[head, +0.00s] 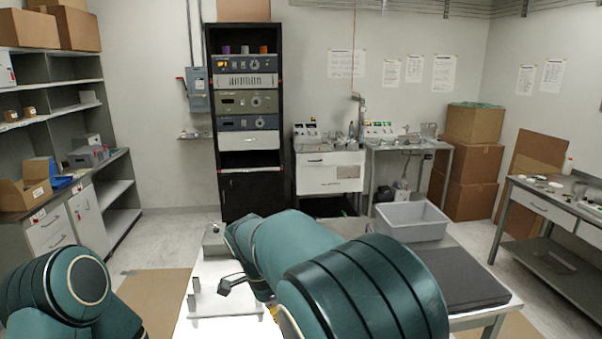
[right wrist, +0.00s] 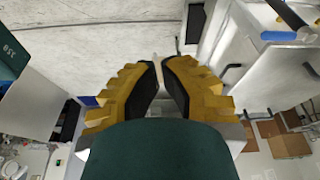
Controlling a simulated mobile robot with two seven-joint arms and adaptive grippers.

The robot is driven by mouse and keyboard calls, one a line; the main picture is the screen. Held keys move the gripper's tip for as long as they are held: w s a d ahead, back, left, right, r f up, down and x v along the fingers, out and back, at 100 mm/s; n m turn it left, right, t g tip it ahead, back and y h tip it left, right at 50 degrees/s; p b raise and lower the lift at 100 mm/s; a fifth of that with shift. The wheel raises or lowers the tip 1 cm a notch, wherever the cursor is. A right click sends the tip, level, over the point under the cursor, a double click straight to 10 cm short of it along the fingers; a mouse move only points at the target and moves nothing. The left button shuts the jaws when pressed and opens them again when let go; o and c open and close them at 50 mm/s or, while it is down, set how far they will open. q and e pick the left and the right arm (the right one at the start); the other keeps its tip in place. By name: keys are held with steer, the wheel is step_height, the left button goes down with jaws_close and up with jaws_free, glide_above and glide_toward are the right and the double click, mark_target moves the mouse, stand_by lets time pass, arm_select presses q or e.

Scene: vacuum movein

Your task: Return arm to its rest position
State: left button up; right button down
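My right arm (head: 350,285) reaches from the lower right across the white-topped table and hides its own gripper in the head view. In the right wrist view my right gripper (right wrist: 157,62) has yellow fingers with black pads. Its tips are close together with a narrow pale gap between them; I cannot tell whether something thin is there. My left arm (head: 70,290) is folded at the lower left; its gripper is not in view. A small metal fixture (head: 215,242) and a black-handled device (head: 232,284) stand on the white surface beside my right arm.
A grey bin (head: 411,221) and a dark flat pad (head: 455,275) lie on the table to the right. A black instrument rack (head: 249,120) stands against the back wall. Shelving (head: 60,120) is at left, a steel workbench (head: 555,215) at right. Some floor between is clear.

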steer(key=w+d+f+n+g+y+b, duration=0.1)
steer(key=d+f+n+y+b, duration=0.3)
steer(key=f, duration=0.9)
steer(key=s+d+f+n+y+b, duration=0.1)
steer(key=s+d+f+n, duration=0.3)
steer(key=f, duration=0.6)
steer(key=s+d+f+n+y+b, duration=0.1)
steer(key=s+d+f+b, duration=0.1)
steer(key=s+d+f, duration=0.6)
arm_select(q)
step_height(320, 180, down, 11)
steer(key=b, duration=0.2)
steer(key=shift+w+d+r, duration=0.15)
steer(key=shift+w+d, duration=0.05)
steer(key=shift+d, duration=0.1)
arm_select(e)
steer(key=s+a+f+n+t+y, duration=0.1)
steer(key=s+f+n+t, duration=0.1)
steer(key=s+f, duration=0.4)
steer(key=shift+s+a+f+n, duration=0.25)
steer(key=shift+s+f+n, duration=0.15)
steer(key=shift+n, duration=0.5)
